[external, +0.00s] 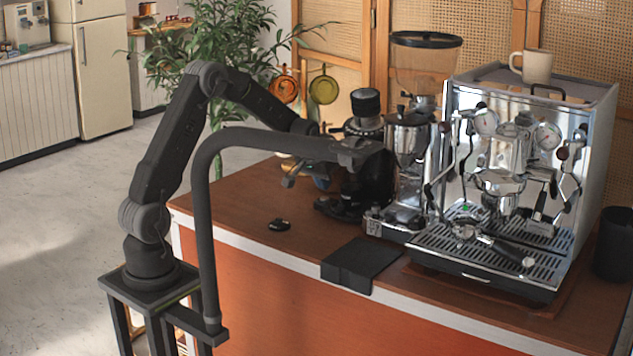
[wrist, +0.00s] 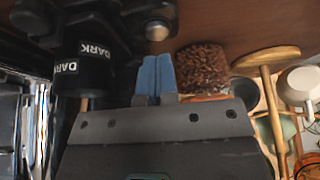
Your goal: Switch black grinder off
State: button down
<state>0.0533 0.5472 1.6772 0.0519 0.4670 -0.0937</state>
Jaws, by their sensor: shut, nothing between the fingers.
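The black grinder (external: 372,182) stands on the brown counter, left of a silver grinder (external: 408,150). In the wrist view its dark body and a black cylinder with white "DARK" labels (wrist: 88,65) fill the upper left. A round metal knob or button (wrist: 157,31) sits on the dark body there. My gripper (wrist: 156,75) is shut and empty, its blue fingertips side by side. The tips point toward the knob, with a small visible gap in the picture. In the external view my gripper is partly hidden behind a grey post, beside the grinder's left side.
A chrome espresso machine (external: 530,180) is at right. The wrist view also shows brown beans (wrist: 202,67), a wooden T-shaped tool (wrist: 270,90) and a white cup (wrist: 299,84).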

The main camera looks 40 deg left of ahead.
aim_at(323, 198)
jog(key=shift+r, duration=1.6)
jog(key=s+a+r, duration=0.2)
jog(key=s+r, duration=0.9)
jog(key=s, duration=2.2)
jog(key=shift+a, duration=0.2)
jog(key=c, duration=1.8)
grip_release()
jog(key=shift+w, duration=0.1)
jog(key=shift+c, duration=0.2)
